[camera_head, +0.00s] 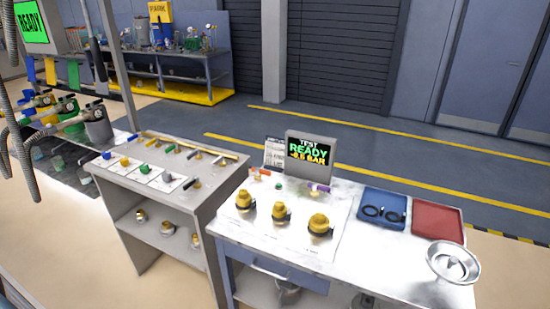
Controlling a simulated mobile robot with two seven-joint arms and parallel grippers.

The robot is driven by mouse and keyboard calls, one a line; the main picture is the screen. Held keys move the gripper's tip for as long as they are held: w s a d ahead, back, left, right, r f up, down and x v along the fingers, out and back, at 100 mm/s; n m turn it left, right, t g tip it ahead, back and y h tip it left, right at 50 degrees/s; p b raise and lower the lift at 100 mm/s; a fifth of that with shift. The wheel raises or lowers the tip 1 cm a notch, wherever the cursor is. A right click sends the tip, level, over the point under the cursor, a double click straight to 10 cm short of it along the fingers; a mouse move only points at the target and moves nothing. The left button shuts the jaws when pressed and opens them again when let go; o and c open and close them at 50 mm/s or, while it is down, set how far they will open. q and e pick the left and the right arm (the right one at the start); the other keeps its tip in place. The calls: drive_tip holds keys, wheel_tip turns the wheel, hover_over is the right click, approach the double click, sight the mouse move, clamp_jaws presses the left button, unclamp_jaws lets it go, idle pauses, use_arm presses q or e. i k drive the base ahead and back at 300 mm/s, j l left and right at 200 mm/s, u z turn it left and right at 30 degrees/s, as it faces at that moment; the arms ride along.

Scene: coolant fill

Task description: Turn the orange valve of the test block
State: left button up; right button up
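The test block's dark display (308,151) stands at the back of the white-topped table and reads "TEST READY" with a bar value near 0.5. A small orange valve handle (261,172) is to the left below the display, lying roughly sideways. A purple handle (319,187) is to its right, and a small green part (279,186) is between and below them. Three yellow fittings with dark parts, including the left one (244,200), stand in front on a pale plate. Neither of my grippers is in view.
The table's right side holds a blue tray (368,222) with black rings, a red tray (423,234) and a round metal dish (454,264). A grey bench (212,203) with small coloured-handled parts stands left. Grey hoses (25,170) hang at far left.

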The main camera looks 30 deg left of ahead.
sight(258, 171)
drive_tip(key=u, duration=1.1)
drive_tip(key=i+l, duration=0.1)
drive_tip(key=i, duration=0.4)
drive_tip(key=i+l+u, duration=0.15)
drive_tip(key=i, duration=0.3)
